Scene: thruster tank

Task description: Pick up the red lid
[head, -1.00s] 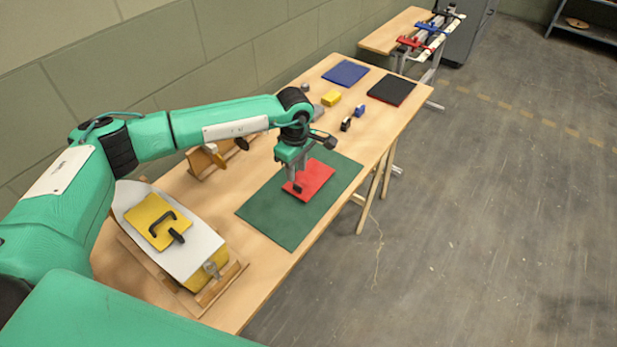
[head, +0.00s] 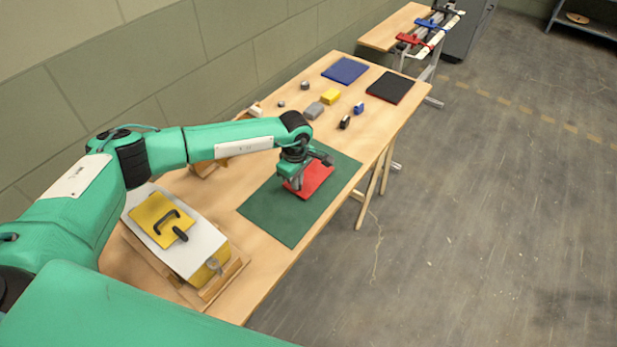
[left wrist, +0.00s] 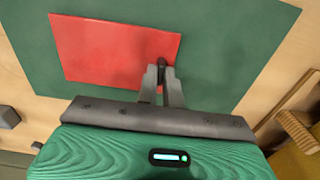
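The red lid (head: 317,178) is a flat square panel lying over the green mat (head: 270,218) on the wooden table. In the left wrist view the red lid (left wrist: 105,50) shows almost whole, with its dark handle (left wrist: 161,72) at its right end. My left gripper (head: 295,186) is over the near left part of the lid. In the left wrist view the fingers of my left gripper (left wrist: 162,82) stand close together on both sides of the handle, which fills the gap. The lid looks flat, with no clear gap to the mat. My right gripper is not in view.
A white-topped hull (head: 200,245) with a yellow lid (head: 162,219) and black handle sits in a wooden cradle at the near left. Small blocks (head: 330,96), a blue panel (head: 346,70) and a black panel (head: 391,87) lie farther back. Open floor is to the right.

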